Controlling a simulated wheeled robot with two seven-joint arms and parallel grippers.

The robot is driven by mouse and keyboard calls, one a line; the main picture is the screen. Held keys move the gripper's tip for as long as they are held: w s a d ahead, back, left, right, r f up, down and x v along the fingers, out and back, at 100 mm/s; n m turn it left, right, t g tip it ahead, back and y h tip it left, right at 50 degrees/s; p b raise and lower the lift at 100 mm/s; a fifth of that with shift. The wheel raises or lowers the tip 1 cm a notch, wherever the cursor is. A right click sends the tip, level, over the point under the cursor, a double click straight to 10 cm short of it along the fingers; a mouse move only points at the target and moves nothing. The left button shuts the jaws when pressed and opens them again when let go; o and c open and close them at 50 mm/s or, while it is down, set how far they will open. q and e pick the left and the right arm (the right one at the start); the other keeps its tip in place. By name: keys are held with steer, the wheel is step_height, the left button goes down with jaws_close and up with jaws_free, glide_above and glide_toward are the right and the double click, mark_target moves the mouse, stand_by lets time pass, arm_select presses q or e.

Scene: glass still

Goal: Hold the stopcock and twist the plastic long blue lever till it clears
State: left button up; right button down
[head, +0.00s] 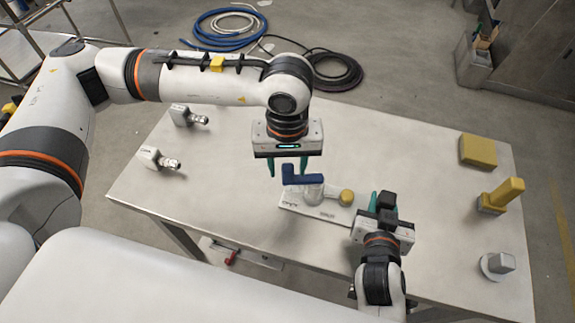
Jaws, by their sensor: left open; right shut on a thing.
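The stopcock (313,192) is a pale grey fitting on a flat light base plate on the table. Its long blue lever (304,180) lies on top, with a raised end at its left. A yellow round knob (346,197) sits at its right. My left gripper (287,169) points down, open, with its teal fingers at either side of the lever's raised end; whether they touch it I cannot tell. My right gripper (376,202) is shut at the stopcock's right end, beside the yellow knob. Its body hides the exact grip.
A yellow block (478,150), a yellow upright piece (502,195) and a grey fitting (497,265) stand at the right. The table (430,170) is clear between. Coiled hoses (228,28) lie on the floor behind.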

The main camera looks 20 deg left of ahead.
arm_select(q)
steer(key=shift+f, duration=0.7)
jaws_close()
steer(key=shift+s+n, duration=0.15)
steer(key=shift+n, duration=0.15)
steer(key=s+d+n, duration=0.3)
steer(key=d+n, duration=0.2)
steer(key=n, duration=0.8)
steer(key=shift+s+d, duration=0.2)
steer(key=shift+s, duration=0.05)
steer(key=shift+n, duration=0.3)
